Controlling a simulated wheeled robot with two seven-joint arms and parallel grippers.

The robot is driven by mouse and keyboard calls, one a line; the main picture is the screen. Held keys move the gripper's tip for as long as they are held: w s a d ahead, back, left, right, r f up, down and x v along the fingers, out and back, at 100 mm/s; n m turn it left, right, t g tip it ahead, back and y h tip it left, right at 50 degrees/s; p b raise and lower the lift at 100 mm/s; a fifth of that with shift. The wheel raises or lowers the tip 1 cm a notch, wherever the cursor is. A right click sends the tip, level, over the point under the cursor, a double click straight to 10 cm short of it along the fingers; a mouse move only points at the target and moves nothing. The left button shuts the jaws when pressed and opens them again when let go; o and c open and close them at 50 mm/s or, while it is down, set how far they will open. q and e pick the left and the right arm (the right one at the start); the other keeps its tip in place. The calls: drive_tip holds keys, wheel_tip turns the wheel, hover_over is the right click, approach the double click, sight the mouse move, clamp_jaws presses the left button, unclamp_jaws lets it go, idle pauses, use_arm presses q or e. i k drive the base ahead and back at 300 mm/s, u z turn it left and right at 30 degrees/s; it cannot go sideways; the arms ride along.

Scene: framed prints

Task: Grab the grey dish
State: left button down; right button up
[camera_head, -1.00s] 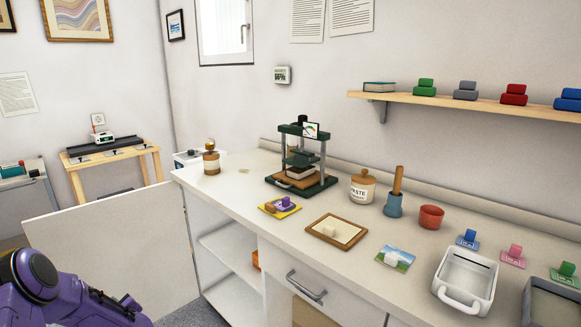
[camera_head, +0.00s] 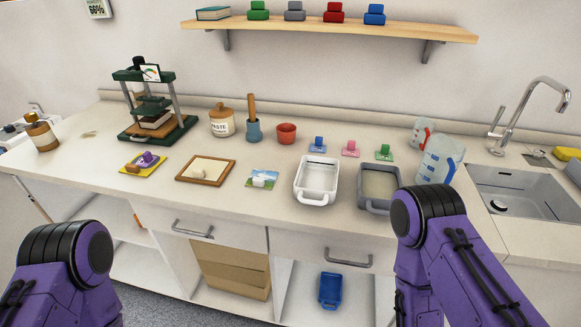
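The grey dish (camera_head: 374,203) sits on the counter, right of the white dish (camera_head: 317,179). It is a rectangular tray with a darker grey rim and a beige-grey inside. My purple right arm stands just in front of its right side and hides a little of its front right corner. My purple left arm shows at the lower left, well away from the dish. Neither gripper can be seen in the head view.
Clear measuring jugs (camera_head: 440,160) stand right of the grey dish, before the sink (camera_head: 520,190). Green (camera_head: 384,152), pink (camera_head: 350,149) and blue (camera_head: 318,145) stamps lie behind the dishes. A press (camera_head: 150,105) stands at the left. A blue tray (camera_head: 331,290) is below the counter.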

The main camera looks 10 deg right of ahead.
sight(380, 192)
drive_tip(key=u, duration=0.4)
drive_tip(key=k, duration=1.6)
drive_tip(key=z, duration=0.6)
